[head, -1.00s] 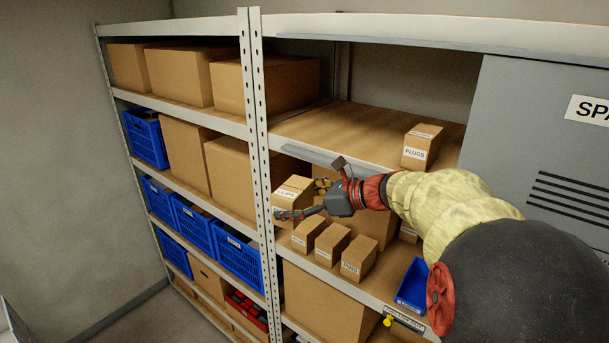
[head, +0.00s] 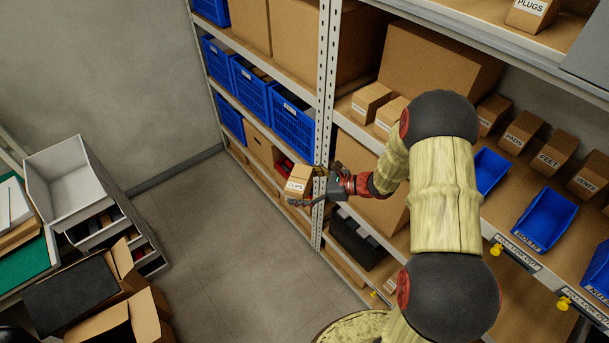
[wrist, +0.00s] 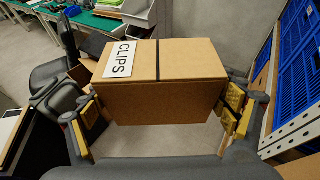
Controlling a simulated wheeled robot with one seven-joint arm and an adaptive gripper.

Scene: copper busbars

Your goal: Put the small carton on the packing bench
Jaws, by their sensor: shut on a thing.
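The small carton (head: 298,182) is brown cardboard with a white CLIPS label and a dark band. My gripper (head: 312,188) is shut on it and holds it in the air over the aisle, just in front of the shelf upright. In the wrist view the carton (wrist: 165,85) sits between the two yellow-padded fingers of my gripper (wrist: 163,112), its label facing up. A bench with a green top (head: 22,262) shows at the left edge of the head view; the green top also shows at the upper left of the wrist view (wrist: 102,22).
A shelf rack with an upright (head: 326,95), blue crates (head: 293,126) and cartons stands on the right. Open cardboard boxes (head: 120,315) and a grey open bin (head: 68,188) are at the left. The floor (head: 225,235) between is clear.

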